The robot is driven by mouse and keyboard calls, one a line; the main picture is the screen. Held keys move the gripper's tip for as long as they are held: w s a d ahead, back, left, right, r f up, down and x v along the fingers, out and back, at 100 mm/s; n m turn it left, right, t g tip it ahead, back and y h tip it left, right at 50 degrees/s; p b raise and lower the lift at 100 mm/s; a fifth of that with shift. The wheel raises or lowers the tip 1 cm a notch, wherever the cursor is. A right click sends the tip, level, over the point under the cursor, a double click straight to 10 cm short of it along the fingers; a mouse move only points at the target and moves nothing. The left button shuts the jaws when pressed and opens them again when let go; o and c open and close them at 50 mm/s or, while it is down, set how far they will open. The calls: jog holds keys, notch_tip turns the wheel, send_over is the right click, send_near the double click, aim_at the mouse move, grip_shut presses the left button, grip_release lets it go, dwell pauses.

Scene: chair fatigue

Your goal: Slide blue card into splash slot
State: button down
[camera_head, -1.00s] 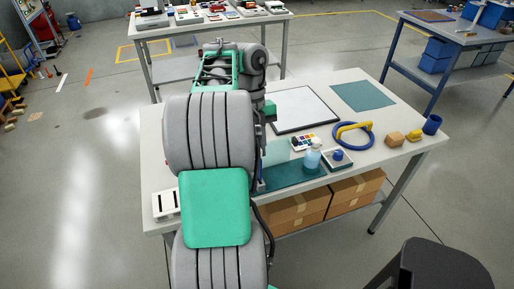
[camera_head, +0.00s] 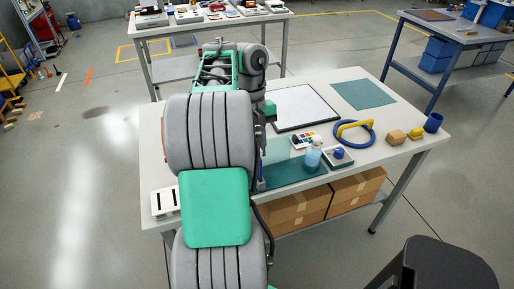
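A white box with dark slots (camera_head: 158,203) lies at the near left corner of the table, partly hidden behind my arm. I cannot read any marking that tells which slot is the splash slot. My arm covers the left middle of the table. A narrow strip of my gripper (camera_head: 259,179) shows at the right edge of the arm, above the teal mat; its fingers are hidden. A small dark blue edge shows there, but I cannot tell whether it is the blue card. The card is not clearly visible anywhere.
A dark chair (camera_head: 445,265) stands at front right.

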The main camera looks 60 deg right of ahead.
jog(key=shift+f+b, duration=1.4)
jog(key=shift+f, duration=0.15)
jog(key=c, duration=1.3)
grip_release()
jog(key=shift+r, duration=0.1)
jog(key=shift+r, duration=0.1)
jog(key=p+v, duration=0.7)
jog(key=shift+r, duration=0.4)
jog(key=shift+f, duration=0.1)
